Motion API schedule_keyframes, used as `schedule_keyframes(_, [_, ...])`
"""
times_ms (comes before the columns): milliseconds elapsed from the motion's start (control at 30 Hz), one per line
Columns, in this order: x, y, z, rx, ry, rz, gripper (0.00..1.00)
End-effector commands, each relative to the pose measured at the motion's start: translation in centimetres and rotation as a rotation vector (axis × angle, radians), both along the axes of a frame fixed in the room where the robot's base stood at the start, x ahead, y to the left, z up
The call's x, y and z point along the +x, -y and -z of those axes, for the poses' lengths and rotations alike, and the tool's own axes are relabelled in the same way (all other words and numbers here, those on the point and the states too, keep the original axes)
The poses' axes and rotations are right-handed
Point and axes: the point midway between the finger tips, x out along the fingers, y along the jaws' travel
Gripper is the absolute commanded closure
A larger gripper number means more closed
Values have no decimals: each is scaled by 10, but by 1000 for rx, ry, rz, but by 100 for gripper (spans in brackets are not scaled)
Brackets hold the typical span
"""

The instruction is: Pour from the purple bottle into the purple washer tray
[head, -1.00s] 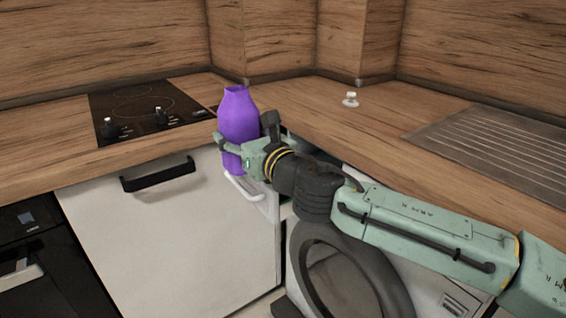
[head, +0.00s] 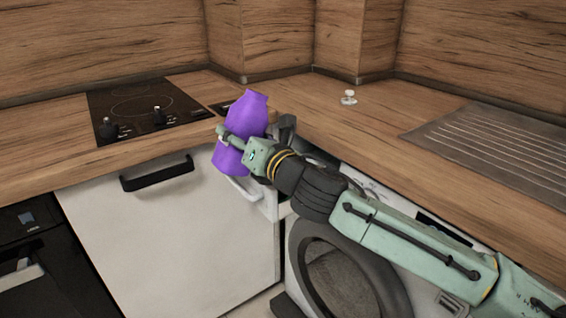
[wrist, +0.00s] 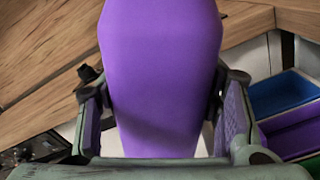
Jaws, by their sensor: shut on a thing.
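The purple bottle (head: 240,125) is held in my gripper (head: 255,132) above the gap between the counters, its neck tilted to the right in the head view. In the wrist view the bottle (wrist: 162,70) fills the middle, with a finger of my gripper (wrist: 162,85) on each side. The purple washer tray (wrist: 295,130) shows in the wrist view at the right, low beside the bottle, partly cut off by the frame and the right finger. In the head view it is hidden behind the bottle and gripper. I see no liquid flowing out.
A blue compartment (wrist: 285,92) and a green one (wrist: 313,165) lie on either side of the purple tray. The washing machine (head: 345,280) stands under the right counter. A hob (head: 145,108) is at the left, and a small white knob-like item (head: 348,97) sits on the worktop.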

Motion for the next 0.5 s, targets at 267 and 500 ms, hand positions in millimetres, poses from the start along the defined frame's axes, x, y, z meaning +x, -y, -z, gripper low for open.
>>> schedule_keyframes(267, [2, 4, 0, 114, -77, -1, 93])
schedule_keyframes(500, [2, 4, 6, 167, -117, -1, 93])
